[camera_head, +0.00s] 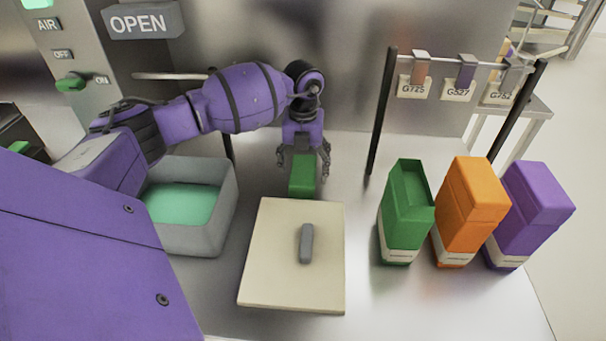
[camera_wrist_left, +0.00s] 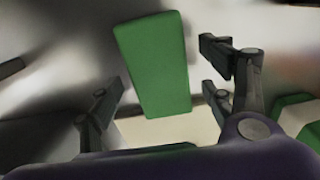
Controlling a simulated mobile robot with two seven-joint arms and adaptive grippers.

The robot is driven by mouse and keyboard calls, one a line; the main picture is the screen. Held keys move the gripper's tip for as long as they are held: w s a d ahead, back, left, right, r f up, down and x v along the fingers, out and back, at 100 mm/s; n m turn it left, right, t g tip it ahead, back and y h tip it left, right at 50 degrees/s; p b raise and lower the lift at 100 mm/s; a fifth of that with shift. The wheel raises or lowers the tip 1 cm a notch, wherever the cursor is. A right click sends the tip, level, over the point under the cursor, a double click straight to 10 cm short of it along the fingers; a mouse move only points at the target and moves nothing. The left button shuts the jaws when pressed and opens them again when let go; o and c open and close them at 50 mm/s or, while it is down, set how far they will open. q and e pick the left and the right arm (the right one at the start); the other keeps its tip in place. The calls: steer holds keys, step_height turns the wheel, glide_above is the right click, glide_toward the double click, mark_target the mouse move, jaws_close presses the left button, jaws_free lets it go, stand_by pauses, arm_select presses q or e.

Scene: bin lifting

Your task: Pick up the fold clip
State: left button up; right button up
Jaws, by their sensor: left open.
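My left gripper (camera_head: 303,160) is open and points down just behind the cream board. A green block (camera_head: 302,178) lies below it, between the fingers as seen from the head. In the left wrist view the green block (camera_wrist_left: 155,65) shows between the spread fingers, and I see no finger closed on it. A small grey bar (camera_head: 306,243) lies on the cream board (camera_head: 270,280), in front of the gripper. I cannot tell for sure which of these is the fold clip. My right gripper is not in view.
A grey bin (camera_head: 228,205) with green contents stands left of the board. Green (camera_head: 405,215), orange (camera_head: 468,210) and purple (camera_head: 530,215) cartons stand at the right. A rack with labelled hanging clips (camera_head: 466,72) stands behind them. Bare table lies between board and cartons.

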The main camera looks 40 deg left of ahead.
arm_select(q)
step_height(320, 180, down, 2)
steer(key=shift+f, duration=0.25)
steer(key=shift+c, duration=0.3)
steer(key=c, duration=1.3)
steer(key=shift+r, duration=0.1)
